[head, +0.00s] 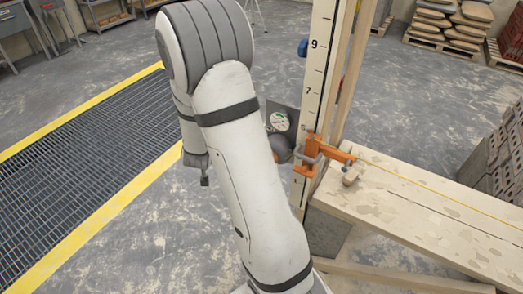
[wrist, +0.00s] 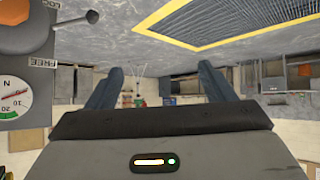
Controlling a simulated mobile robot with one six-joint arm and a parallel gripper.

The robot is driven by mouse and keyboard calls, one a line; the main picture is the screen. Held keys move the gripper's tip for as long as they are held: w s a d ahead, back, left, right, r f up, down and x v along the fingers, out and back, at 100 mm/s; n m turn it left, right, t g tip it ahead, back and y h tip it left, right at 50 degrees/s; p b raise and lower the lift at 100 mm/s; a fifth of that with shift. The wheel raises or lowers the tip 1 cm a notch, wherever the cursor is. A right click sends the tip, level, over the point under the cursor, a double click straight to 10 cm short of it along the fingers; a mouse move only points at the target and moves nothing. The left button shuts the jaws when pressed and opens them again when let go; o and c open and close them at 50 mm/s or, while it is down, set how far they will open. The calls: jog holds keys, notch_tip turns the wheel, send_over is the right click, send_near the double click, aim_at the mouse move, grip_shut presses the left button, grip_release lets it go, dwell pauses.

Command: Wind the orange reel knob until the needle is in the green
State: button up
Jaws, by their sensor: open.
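An orange rounded knob (wrist: 40,11) shows at the top left corner of the wrist view, cut off by the frame edge, with a dark grey round part beside it. Below it is a dial (wrist: 12,100), also cut off. Its red needle points right; green shows lower on its face, and the needle looks outside it. In the head view the small dial (head: 279,121) is on a grey plate by the post, above a dark round reel (head: 281,148).
An upright measuring post (head: 318,75) stands beside the reel. An orange clamp (head: 322,153) sits at its foot by a timber bench (head: 420,200). Grey blocks (head: 500,155) are stacked at right. A yellow-edged floor grate (head: 80,150) lies at left.

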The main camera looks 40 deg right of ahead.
jog(key=s+d+f+g+h+p, duration=0.1)
jog(key=s+d+f+g+h, duration=0.1)
jog(key=s+d+f+h, duration=0.95)
jog(key=shift+h, duration=0.25)
jog(key=x, duration=0.3)
jog(key=p+x, duration=0.1)
jog(key=x, duration=0.2)
jog(key=f+p+x, duration=0.1)
jog(key=x, duration=0.3)
jog(key=shift+w+d, duration=0.1)
jog(key=c, duration=1)
jog(key=shift+f+m+b, duration=0.15)
jog(key=shift+m+b, duration=0.25)
jog(key=shift+b, duration=0.3)
